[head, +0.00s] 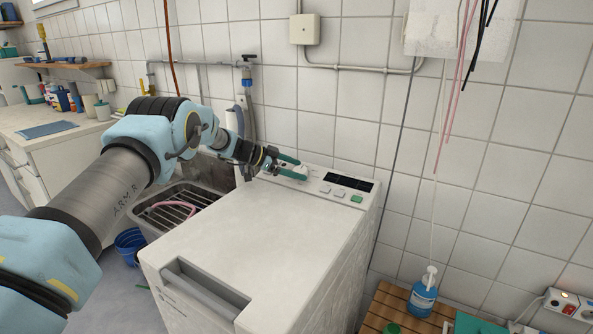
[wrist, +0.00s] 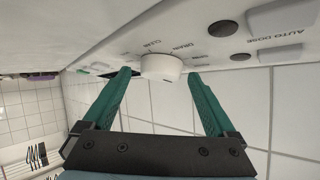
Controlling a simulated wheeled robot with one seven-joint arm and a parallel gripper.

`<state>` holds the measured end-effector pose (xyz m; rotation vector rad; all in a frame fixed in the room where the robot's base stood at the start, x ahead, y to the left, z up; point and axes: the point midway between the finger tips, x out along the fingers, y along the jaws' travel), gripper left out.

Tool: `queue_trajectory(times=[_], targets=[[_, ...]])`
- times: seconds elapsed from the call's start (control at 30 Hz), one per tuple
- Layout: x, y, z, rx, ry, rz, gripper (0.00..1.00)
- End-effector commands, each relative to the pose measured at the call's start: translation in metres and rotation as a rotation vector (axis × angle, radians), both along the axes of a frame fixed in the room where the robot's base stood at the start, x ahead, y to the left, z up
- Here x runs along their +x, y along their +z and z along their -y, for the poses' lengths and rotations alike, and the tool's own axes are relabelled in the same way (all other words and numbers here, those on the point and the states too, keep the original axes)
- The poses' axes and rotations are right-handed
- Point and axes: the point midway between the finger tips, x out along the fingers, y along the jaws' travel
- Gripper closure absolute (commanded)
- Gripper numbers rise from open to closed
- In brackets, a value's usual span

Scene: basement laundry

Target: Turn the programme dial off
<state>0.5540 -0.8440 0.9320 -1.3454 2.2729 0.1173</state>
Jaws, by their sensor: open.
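The programme dial is a round white knob on the sloped control panel of the white washing machine (head: 215,225). In the wrist view the dial (wrist: 161,67) sits between the two green fingertips, with a gap visible on each side. My gripper (wrist: 159,75) is open and holds nothing. In the head view my gripper (head: 297,169) reaches the panel's left end, and its fingers partly hide the dial. Printed labels surround the dial, but its pointer setting is not readable.
Right of the dial, the panel carries a dark display (head: 347,182) and several buttons, including a green one (head: 356,198). A metal sink (head: 187,196) stands left of the machine. The tiled wall (head: 440,160) is close behind. A blue pump bottle (head: 423,296) stands at the lower right.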

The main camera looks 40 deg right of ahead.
Motion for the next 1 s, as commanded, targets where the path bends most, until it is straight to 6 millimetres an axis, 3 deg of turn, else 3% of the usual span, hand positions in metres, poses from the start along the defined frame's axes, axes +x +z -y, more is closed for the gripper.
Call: queue_trajectory(times=[0.5, 0.7, 1.0], targets=[[0.036, 0.038, -0.071, -0.001, 0.002, 0.001, 0.08], [0.041, 0.045, -0.083, 0.000, 0.001, 0.000, 0.08], [0.041, 0.046, -0.083, 0.000, 0.000, -0.001, 0.08]])
